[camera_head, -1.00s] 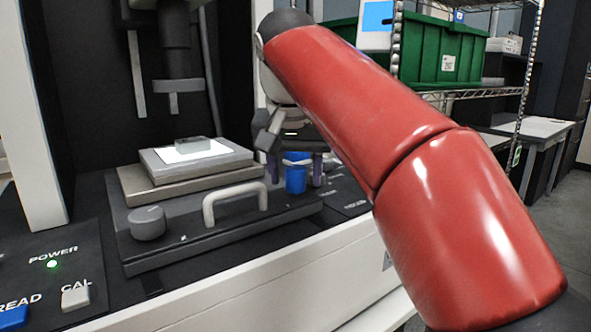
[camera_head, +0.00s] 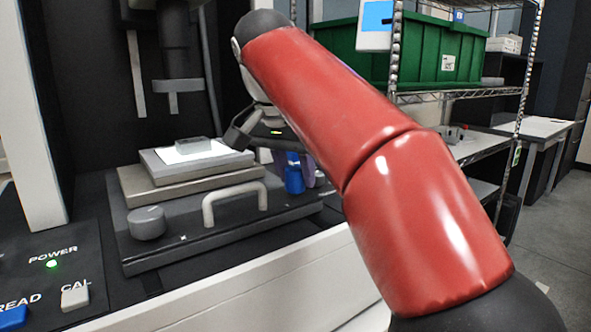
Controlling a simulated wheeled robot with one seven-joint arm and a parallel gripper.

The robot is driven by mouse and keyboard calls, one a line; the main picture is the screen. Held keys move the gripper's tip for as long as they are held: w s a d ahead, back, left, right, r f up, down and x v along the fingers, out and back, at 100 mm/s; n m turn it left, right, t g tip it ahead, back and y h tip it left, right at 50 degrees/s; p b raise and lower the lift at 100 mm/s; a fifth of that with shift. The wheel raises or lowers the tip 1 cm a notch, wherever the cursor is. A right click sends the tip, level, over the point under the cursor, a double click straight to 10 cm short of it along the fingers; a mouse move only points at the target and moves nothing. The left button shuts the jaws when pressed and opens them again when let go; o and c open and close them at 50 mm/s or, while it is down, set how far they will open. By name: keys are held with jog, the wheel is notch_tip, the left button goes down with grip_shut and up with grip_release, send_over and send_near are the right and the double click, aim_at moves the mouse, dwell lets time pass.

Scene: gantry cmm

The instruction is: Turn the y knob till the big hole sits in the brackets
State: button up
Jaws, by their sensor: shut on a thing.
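A blue knob (camera_head: 294,180) stands at the right side of the stage. My gripper (camera_head: 293,174) comes down over it from above, with a purple finger in view beside the knob. It is shut on the blue knob, though the arm and wrist hide part of the grip. A grey knob (camera_head: 147,222) sits at the stage's front left, apart from my gripper. I cannot read a y mark on either knob. A small grey block (camera_head: 193,145) lies on a white patch on the stage plate (camera_head: 150,188), under the probe (camera_head: 180,86). The hole and the brackets cannot be made out.
A light grey handle (camera_head: 235,192) stands up at the stage's front edge. A panel with a green power light (camera_head: 52,264), a CAL button (camera_head: 75,297) and a blue button (camera_head: 14,318) is at the lower left. A wire shelf with a green bin (camera_head: 345,50) stands behind my arm.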

jog(key=shift+m, duration=0.7)
jog(key=o, duration=1)
jog(key=shift+h, duration=0.3)
jog(key=shift+c, duration=0.2)
